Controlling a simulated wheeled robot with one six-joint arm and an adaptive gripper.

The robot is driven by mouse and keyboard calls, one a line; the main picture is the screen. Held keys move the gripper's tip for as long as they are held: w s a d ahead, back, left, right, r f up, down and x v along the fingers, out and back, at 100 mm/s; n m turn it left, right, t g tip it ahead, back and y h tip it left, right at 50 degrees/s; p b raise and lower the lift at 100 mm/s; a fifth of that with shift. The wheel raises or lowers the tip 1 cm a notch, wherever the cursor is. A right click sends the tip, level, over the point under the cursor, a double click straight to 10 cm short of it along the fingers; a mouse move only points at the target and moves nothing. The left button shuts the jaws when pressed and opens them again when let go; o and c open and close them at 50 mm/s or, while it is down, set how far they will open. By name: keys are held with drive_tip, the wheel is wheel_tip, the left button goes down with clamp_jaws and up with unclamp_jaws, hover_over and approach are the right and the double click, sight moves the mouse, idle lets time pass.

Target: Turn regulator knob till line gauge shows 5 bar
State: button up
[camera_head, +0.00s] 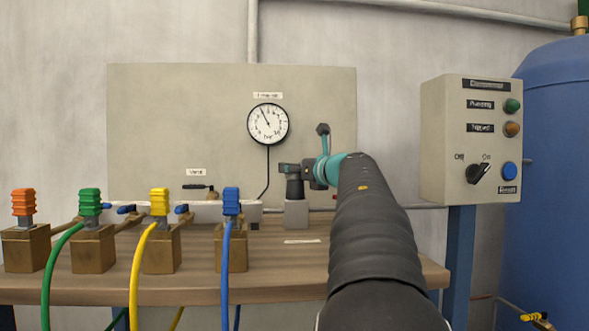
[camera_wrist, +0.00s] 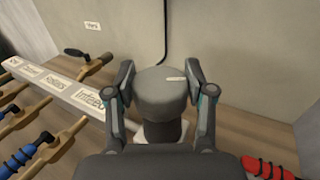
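The line gauge (camera_head: 268,124) is a round white dial on the back panel; its needle points up and slightly left, and its numbers are too small to read. The regulator knob (camera_wrist: 163,92) is a grey cylinder with a white mark on its top, toward the right of centre. My gripper (camera_wrist: 161,80) comes over the knob with one finger on each side, and both finger pads appear to press against it. In the head view my gripper (camera_head: 292,169) sits at the top of the dark regulator body, hiding most of the knob.
Orange, green, yellow and blue hose connectors (camera_head: 231,201) stand on wooden blocks left of the regulator. A labelled white manifold (camera_wrist: 60,85) runs beside it. A control box (camera_head: 470,140) with a switch and a blue tank (camera_head: 555,180) are at right. A red-handled part (camera_wrist: 268,170) lies near the gripper.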

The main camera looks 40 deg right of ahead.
drive_tip(key=shift+c, duration=0.8)
drive_tip(key=shift+m+h, duration=0.3)
drive_tip(key=shift+h, duration=0.2)
drive_tip(key=m+h+p, duration=0.1)
drive_tip(key=m+g+h+p, duration=0.1)
drive_tip(key=h, duration=0.1)
drive_tip(key=shift+a+r+h, duration=0.15)
drive_tip(key=shift+r+h, duration=0.05)
drive_tip(key=shift+h, duration=0.1)
drive_tip(key=m+g+h+p, duration=0.1)
drive_tip(key=m+h+p, duration=0.1)
drive_tip(key=h+p, duration=0.1)
drive_tip(key=shift+m, duration=0.3)
drive_tip(key=shift+f+m+g+h+p, duration=0.1)
drive_tip(key=shift+m+g+h+p, duration=1.9)
drive_tip(key=shift+h+p, duration=0.35)
drive_tip(key=o, duration=1.2)
drive_tip(key=shift+w, duration=0.1)
